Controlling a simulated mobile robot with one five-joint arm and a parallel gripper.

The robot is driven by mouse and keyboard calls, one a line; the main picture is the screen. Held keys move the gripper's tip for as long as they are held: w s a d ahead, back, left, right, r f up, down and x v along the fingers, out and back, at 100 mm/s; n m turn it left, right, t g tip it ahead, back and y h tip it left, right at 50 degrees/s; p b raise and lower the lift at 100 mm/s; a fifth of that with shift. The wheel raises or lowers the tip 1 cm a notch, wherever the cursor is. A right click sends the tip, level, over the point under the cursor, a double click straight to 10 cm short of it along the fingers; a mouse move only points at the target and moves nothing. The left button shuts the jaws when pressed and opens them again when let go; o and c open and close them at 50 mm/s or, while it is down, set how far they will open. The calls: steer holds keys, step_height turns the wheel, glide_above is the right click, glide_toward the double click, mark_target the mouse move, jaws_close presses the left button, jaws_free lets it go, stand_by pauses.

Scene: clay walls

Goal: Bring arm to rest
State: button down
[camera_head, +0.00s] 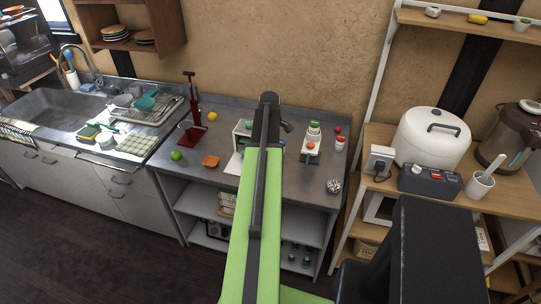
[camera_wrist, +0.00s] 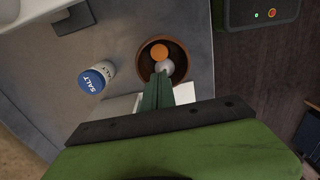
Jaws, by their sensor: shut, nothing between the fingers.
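My arm, with its green upper side, stretches out over the grey counter (camera_head: 220,150) in the head view. In the wrist view my gripper (camera_wrist: 160,82) is shut, its dark green fingers together and empty. The fingertips show over a brown bowl (camera_wrist: 143,66) that holds an orange round thing (camera_wrist: 159,51) and a pale round thing (camera_wrist: 166,67). I cannot tell the height of the fingertips above the bowl. A salt container with a blue lid (camera_wrist: 92,81) stands left of the bowl.
A red press-like stand (camera_head: 192,115), a green fruit (camera_head: 176,155) and an orange item (camera_head: 211,161) stand left of my arm. A shelf with a white cooker (camera_head: 432,138) stands further right. The dark floor at left is clear.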

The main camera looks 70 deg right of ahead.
step_height(320, 180, up, 7)
steer(key=p, duration=0.5)
steer(key=shift+s+d+f, duration=0.15)
steer(key=shift+s, duration=0.3)
steer(key=shift+w, duration=0.1)
